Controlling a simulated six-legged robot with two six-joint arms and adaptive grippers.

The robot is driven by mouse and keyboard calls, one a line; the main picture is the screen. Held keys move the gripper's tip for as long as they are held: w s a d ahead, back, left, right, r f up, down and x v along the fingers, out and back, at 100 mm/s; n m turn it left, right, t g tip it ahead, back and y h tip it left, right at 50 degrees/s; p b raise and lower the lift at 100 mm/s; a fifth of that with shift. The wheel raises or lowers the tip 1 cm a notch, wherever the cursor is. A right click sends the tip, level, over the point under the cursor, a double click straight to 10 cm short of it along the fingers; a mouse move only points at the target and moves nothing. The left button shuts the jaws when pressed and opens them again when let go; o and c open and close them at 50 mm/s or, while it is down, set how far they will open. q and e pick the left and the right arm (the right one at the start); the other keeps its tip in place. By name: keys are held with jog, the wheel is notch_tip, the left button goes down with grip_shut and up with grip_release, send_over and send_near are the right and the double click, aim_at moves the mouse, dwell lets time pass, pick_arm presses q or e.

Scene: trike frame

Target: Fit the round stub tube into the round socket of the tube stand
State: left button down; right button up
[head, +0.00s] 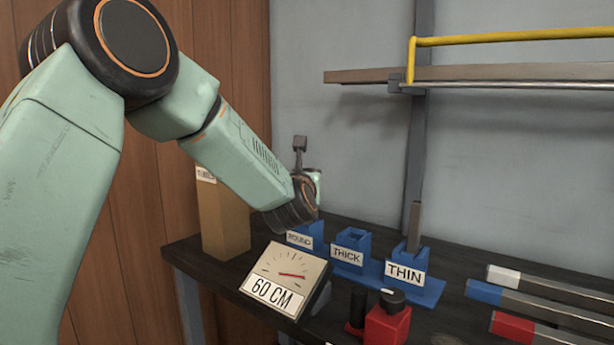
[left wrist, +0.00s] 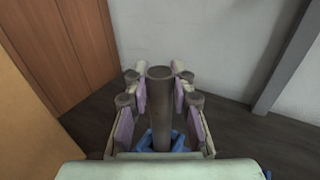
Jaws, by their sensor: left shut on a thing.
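The blue tube stand (head: 428,290) is on the dark bench, with sockets labelled ROUND, THICK and THIN. The round socket (head: 300,237) is at its left end, partly covered by my left wrist. A thin bar (head: 415,225) stands upright in the THIN socket. My left gripper (left wrist: 160,88) is shut on the round stub tube (left wrist: 160,115), a dark grey cylinder upright between the lilac pads. Blue stand parts show around the tube's lower end in the left wrist view; whether it is inside the socket is hidden. My right gripper is out of view.
A tall cardboard box (head: 224,215) stands left of the stand. A gauge reading 60 CM (head: 285,280) and a red device with a black knob (head: 388,325) are in front. Bars with coloured ends (head: 550,310) lie at right. A shelf (head: 480,73) juts from the wall above.

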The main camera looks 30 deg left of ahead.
pick_arm(q)
jog(key=shift+f+b, duration=1.35)
jog(key=c, duration=1.1)
grip_release()
jog(key=shift+o, duration=0.2)
jog(key=v, duration=1.2)
jog(key=shift+d, duration=0.1)
